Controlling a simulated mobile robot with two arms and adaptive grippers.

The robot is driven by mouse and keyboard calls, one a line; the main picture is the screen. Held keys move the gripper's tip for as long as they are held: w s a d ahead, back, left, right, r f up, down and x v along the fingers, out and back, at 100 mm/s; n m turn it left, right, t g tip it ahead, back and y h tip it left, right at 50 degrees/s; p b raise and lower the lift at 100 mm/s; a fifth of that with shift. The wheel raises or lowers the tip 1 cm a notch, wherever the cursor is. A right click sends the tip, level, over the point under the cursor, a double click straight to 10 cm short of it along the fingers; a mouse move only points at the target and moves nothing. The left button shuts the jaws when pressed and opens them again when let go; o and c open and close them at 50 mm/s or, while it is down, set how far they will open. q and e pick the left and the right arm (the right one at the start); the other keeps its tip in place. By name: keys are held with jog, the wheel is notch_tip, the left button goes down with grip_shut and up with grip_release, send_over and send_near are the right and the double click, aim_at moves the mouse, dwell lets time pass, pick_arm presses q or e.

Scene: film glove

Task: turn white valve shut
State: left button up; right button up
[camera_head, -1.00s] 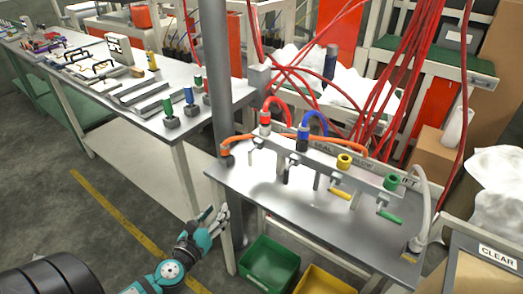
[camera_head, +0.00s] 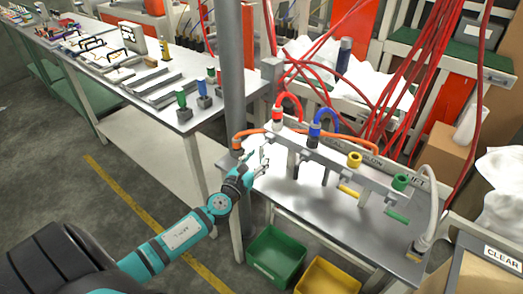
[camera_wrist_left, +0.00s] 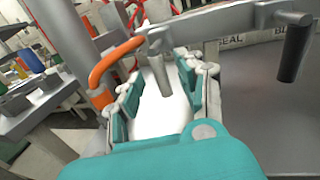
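The white valve (camera_wrist_left: 163,78) hangs from the manifold bar (camera_wrist_left: 228,22) in the left wrist view, its pale handle pointing down. My left gripper (camera_head: 258,160) is at the left end of the bench manifold in the head view. Its teal fingers are open, one on each side of the pale handle in the wrist view. I cannot tell whether either finger touches it. In the head view the fingers largely hide this handle. The valve with the black handle (camera_wrist_left: 294,50) is to its right, apart from the fingers. My right gripper is not in view.
Yellow (camera_head: 349,191) and green (camera_head: 397,215) valve handles are farther right along the bar. An orange hose (camera_wrist_left: 112,62) bends close to the left finger. A grey post (camera_head: 231,75) stands left of the manifold. Green (camera_head: 278,256) and yellow (camera_head: 328,277) bins are below.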

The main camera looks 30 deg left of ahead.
aim_at(260, 154)
pick_arm(q)
jog(key=shift+w+a, duration=0.2)
jog(key=shift+w, duration=1.25)
jog(key=shift+c, duration=0.3)
grip_shut()
jog(key=shift+f, duration=0.1)
